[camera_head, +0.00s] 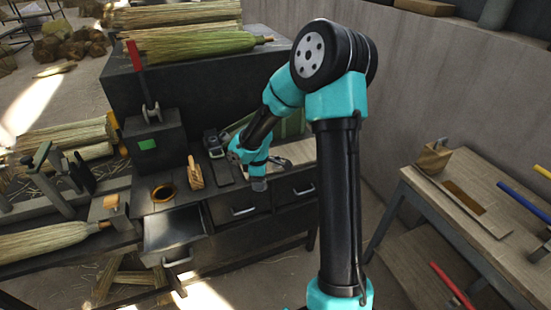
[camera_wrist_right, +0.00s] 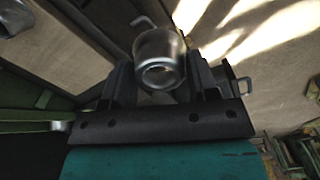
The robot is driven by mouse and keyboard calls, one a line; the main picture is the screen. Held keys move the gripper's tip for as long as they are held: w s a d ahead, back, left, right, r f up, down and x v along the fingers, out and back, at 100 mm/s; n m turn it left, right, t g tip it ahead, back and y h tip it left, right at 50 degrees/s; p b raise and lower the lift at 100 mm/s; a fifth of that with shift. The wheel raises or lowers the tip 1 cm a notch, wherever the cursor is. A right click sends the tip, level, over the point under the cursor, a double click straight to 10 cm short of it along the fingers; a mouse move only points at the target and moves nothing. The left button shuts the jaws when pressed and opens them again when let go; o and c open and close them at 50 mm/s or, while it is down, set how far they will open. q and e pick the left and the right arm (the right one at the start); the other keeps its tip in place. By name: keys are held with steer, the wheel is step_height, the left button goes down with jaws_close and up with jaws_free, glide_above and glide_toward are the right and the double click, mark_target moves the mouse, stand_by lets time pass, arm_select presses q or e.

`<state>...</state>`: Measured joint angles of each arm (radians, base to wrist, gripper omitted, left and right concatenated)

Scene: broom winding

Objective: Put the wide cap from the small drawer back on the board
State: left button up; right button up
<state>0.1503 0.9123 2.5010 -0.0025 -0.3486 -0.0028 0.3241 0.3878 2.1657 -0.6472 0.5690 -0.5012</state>
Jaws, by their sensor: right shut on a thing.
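My right gripper (camera_wrist_right: 160,85) is shut on a wide metal cap (camera_wrist_right: 160,55), which sits between its two fingers with its round open-looking end toward the camera. In the head view my right gripper (camera_head: 257,176) hangs at the front edge of the workbench, above the closed middle drawer. The small drawer (camera_head: 173,231) stands pulled out at the left of the bench; its visible inside looks bare. A pale board (camera_head: 296,152) lies on the bench top, partly hidden behind my right arm. My left gripper is not in view.
A wooden block (camera_head: 195,174), a dark strip (camera_head: 221,170) and an amber ring (camera_head: 163,192) are on the bench left of my gripper. A dark box with a red lever (camera_head: 155,140) stands behind. A side table (camera_head: 470,205) is at right.

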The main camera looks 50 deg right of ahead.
steer(key=w+d, duration=0.3)
steer(key=w+d+f, duration=0.1)
steer(key=w+d, duration=0.6)
steer(key=shift+w+d+f, duration=0.2)
steer(key=shift+w, duration=0.1)
steer(key=shift+w+d+f, duration=0.1)
steer(key=shift+w+d, duration=0.15)
steer(key=shift+f, duration=1.7)
steer(key=shift+f, duration=0.15)
steer(key=o, duration=1)
steer(key=shift+c, duration=0.2)
step_height(320, 180, up, 12)
steer(key=shift+r, duration=0.2)
